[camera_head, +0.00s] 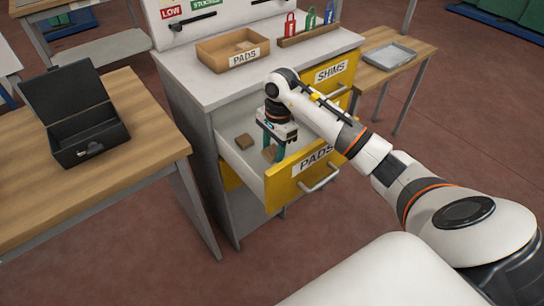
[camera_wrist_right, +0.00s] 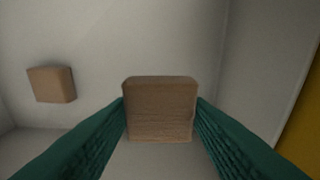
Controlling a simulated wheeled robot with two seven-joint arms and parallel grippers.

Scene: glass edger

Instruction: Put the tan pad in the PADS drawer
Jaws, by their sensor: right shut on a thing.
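The yellow-fronted PADS drawer (camera_head: 299,178) is pulled open below the cabinet top. My right gripper (camera_head: 272,152) reaches down into it from above. In the right wrist view its green fingers (camera_wrist_right: 160,115) are shut on a tan pad (camera_wrist_right: 160,108), one finger on each side. The held pad is partly hidden by the fingers in the head view. A second tan pad (camera_head: 244,142) lies on the drawer floor to the left; it also shows in the right wrist view (camera_wrist_right: 51,84). I cannot tell whether the held pad touches the floor. My left gripper is out of view.
A wooden tray labelled PADS (camera_head: 232,52) stands on the cabinet top. The SHIMS drawer (camera_head: 330,74) is beside the open drawer. An open black box (camera_head: 88,136) sits on the left table. A grey tray (camera_head: 389,56) lies on the right table.

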